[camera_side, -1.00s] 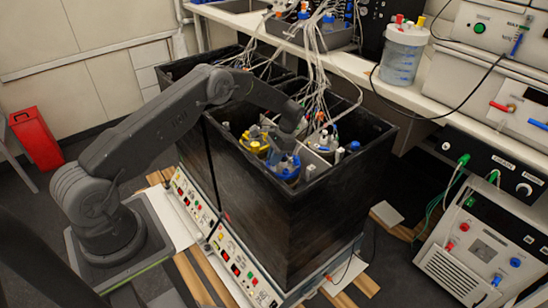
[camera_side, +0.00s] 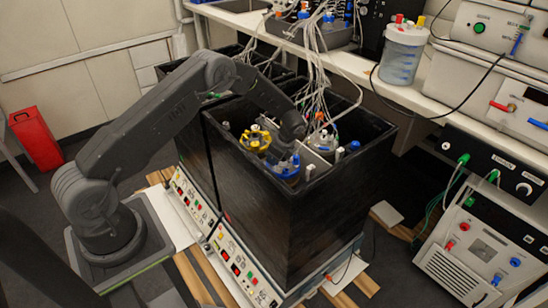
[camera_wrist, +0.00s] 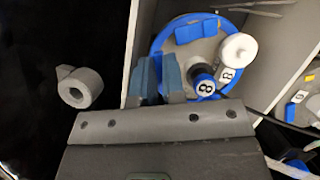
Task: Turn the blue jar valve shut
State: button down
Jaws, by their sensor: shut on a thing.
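The blue jar (camera_side: 283,172) stands inside the near black box, with blue parts on its lid. My gripper (camera_side: 289,157) is down at the lid in the side view, its fingers mostly hidden there. In the wrist view my gripper (camera_wrist: 160,78) has its two fingers close together at the left edge of the blue-rimmed jar lid (camera_wrist: 168,32). It is shut on the blue jar valve, which the fingers largely hide.
The black box's wall (camera_side: 300,215) rises close around the jar. A yellow-topped jar (camera_side: 254,140) stands just left of it. A grey ring-shaped fitting (camera_wrist: 80,88) is left of the fingers. Cables (camera_side: 318,75) hang from the bench behind.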

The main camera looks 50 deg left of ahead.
jog(key=shift+m+t, duration=0.9)
jog(key=shift+m, duration=1.4)
jog(key=c, duration=1.2)
grip_release()
jog(key=v, duration=1.4)
jog(key=shift+d+f, duration=0.2)
jog(key=shift+d, duration=0.1)
jog(key=shift+s, duration=0.1)
